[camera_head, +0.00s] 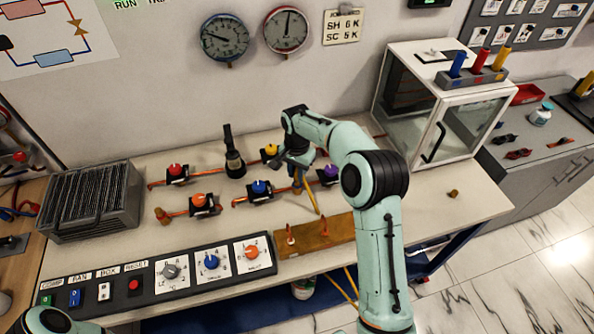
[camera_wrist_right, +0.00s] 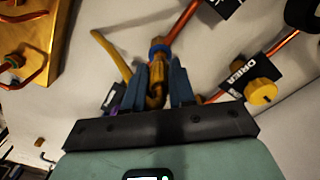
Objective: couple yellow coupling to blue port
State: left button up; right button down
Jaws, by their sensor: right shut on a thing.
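My right gripper (camera_wrist_right: 166,80) is shut on the yellow coupling (camera_wrist_right: 156,92), a brass-coloured fitting with a yellow hose (camera_wrist_right: 108,52) beside it. In the wrist view the coupling lines up with the blue port (camera_wrist_right: 159,48), a blue-ringed end of a copper pipe. The two look end to end; I cannot tell if they are locked. In the head view my right gripper (camera_head: 297,170) is over the bench, right of the blue-knobbed valve (camera_head: 260,187), and largely hides the coupling. Only a piece of my left arm shows at the lower left; its gripper is out of view.
The yellow-knobbed valve (camera_head: 270,150) and purple-knobbed valve (camera_head: 328,171) stand close to my right gripper. A brass-coloured plate with copper stubs (camera_head: 328,236) lies in front. A black upright fitting (camera_head: 233,155) stands behind left. A glass-sided box (camera_head: 440,105) stands at right.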

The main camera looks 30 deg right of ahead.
pick_arm(q)
jog(key=shift+s+f, duration=0.3)
pick_arm(e)
jog(key=shift+f, duration=0.95)
jog(key=shift+f, duration=0.2)
jog(key=c, duration=0.5)
grip_release()
jog(key=shift+c, duration=0.2)
notch_tip(320, 180, up, 13)
jog(key=shift+f+p, duration=0.1)
jog(key=shift+p, duration=0.45)
jog(key=shift+r, duration=0.3)
pick_arm(q)
jog(key=shift+w+r, duration=1.05)
jog(key=shift+w, duration=0.15)
